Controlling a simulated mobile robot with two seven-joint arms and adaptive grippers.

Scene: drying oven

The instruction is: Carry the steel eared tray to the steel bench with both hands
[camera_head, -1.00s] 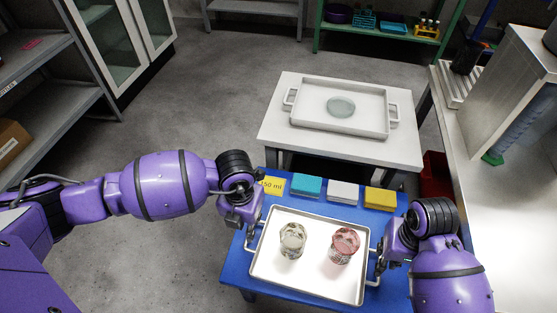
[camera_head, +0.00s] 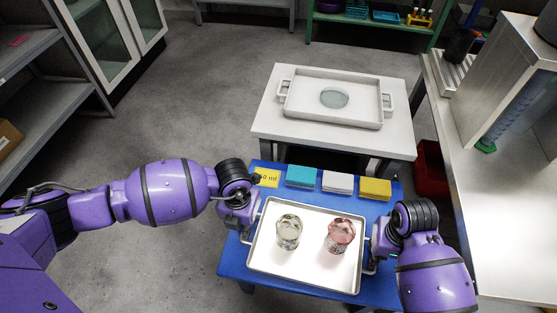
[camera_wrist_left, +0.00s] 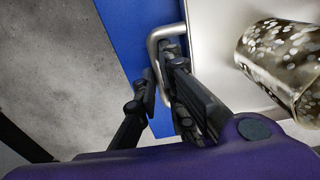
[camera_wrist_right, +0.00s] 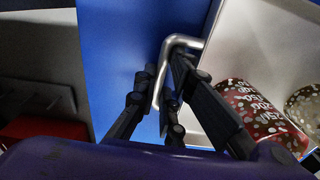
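The steel eared tray (camera_head: 262,262), shallow with a bright floor and bent-wire handles, is at the blue table. It appears level; I cannot tell whether it touches the tabletop. It carries a clear speckled beaker (camera_head: 288,232) and a red speckled beaker (camera_head: 341,236), both upright. My left gripper (camera_wrist_left: 160,78) has its fingers closed around the left handle (camera_wrist_left: 154,42). My right gripper (camera_wrist_right: 160,85) has its fingers closed around the right handle (camera_wrist_right: 184,40). A long steel bench (camera_head: 500,220) runs along the right side.
A white table (camera_head: 275,125) behind holds another eared tray (camera_head: 300,112) with a glass dish (camera_head: 334,97). Coloured blocks and a yellow label line the back of the blue table (camera_head: 232,255). A red bin (camera_head: 430,165) stands between table and bench. Floor at left is clear.

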